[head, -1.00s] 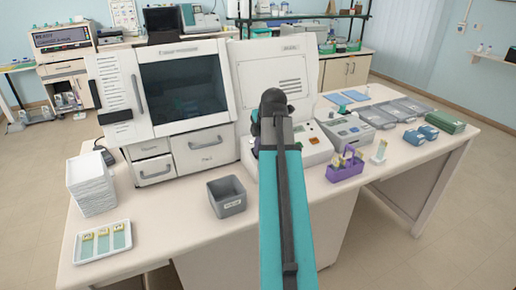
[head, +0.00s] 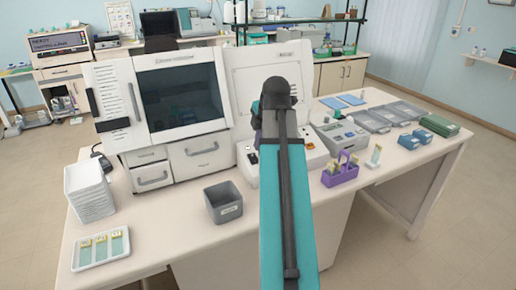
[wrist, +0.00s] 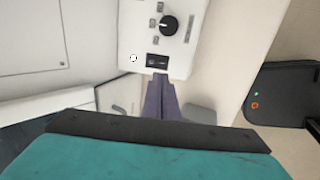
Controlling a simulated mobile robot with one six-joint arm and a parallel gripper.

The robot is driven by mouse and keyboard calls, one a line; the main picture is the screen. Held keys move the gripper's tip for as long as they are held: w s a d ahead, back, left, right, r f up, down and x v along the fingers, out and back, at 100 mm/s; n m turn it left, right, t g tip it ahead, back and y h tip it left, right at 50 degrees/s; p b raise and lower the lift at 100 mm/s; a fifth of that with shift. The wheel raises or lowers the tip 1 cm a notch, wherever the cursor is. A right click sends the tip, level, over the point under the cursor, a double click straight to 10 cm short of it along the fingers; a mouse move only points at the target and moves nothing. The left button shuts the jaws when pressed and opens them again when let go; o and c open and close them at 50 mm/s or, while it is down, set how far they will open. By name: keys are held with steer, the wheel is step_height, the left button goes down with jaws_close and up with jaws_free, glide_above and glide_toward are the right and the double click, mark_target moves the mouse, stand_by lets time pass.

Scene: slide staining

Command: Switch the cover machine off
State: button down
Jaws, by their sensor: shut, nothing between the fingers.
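The white machine with a raised lid (head: 268,75) stands on the bench beside a large white cabinet machine with a dark window. Its low white body (head: 309,162) is partly hidden behind my arm. In the wrist view a white control panel (wrist: 181,43) carries a black round knob (wrist: 168,25) and a black rocker switch (wrist: 157,61) below it. My gripper (wrist: 160,77) has purple fingers, shut and empty, with tips just below the switch. I cannot tell whether they touch it. In the head view the fingertips are mostly hidden behind my arm.
The cabinet machine (head: 204,149) stands to the left. A grey bin (head: 223,203), a purple slide rack (head: 341,175) and a small grey device (head: 341,136) stand nearby. A white tray with slides (head: 100,264) lies front left. A dark box with lights (wrist: 284,90) shows right in the wrist view.

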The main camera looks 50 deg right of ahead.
steer(key=b+v, duration=0.1)
steer(key=v, duration=0.5)
steer(key=shift+s, duration=0.2)
stand_by(0.4)
